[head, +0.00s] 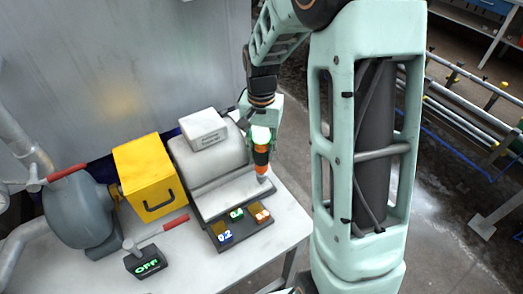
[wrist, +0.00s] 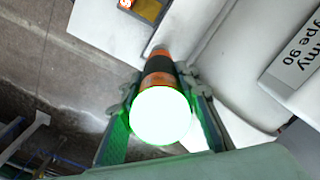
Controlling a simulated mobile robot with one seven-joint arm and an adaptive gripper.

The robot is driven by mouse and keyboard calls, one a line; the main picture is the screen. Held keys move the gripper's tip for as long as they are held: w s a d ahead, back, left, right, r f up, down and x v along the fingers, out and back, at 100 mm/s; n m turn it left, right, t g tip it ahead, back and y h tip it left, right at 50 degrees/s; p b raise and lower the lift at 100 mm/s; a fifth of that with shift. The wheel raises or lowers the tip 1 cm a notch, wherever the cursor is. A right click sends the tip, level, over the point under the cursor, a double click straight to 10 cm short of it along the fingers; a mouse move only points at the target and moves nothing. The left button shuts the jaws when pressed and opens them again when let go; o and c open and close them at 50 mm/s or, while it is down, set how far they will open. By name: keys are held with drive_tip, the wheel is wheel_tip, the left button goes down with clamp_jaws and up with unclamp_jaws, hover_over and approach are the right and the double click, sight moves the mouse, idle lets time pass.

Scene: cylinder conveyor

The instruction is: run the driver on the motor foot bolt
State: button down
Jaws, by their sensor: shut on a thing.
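The driver (head: 261,157) is an orange and black cylinder with a bright greenish-white glowing top. My gripper (head: 262,135) is shut on it from above, and it stands roughly upright. In the wrist view my gripper (wrist: 163,98) has a finger on each side of the driver (wrist: 158,72). The motor (head: 210,155) is a large grey-white housing with a label block on top. The driver's lower end is at the right end of the motor's pale foot (head: 235,193). The foot bolt is hidden, and I cannot tell whether the driver touches it.
A dark tray (head: 223,245) with numbered compartments lies in front of the motor on the white table (head: 275,240). Beyond the table's right edge is open floor.

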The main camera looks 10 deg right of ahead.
drive_tip(key=shift+w+r+p, duration=0.1)
drive_tip(key=shift+r+p, duration=0.2)
drive_tip(key=shift+r, duration=0.5)
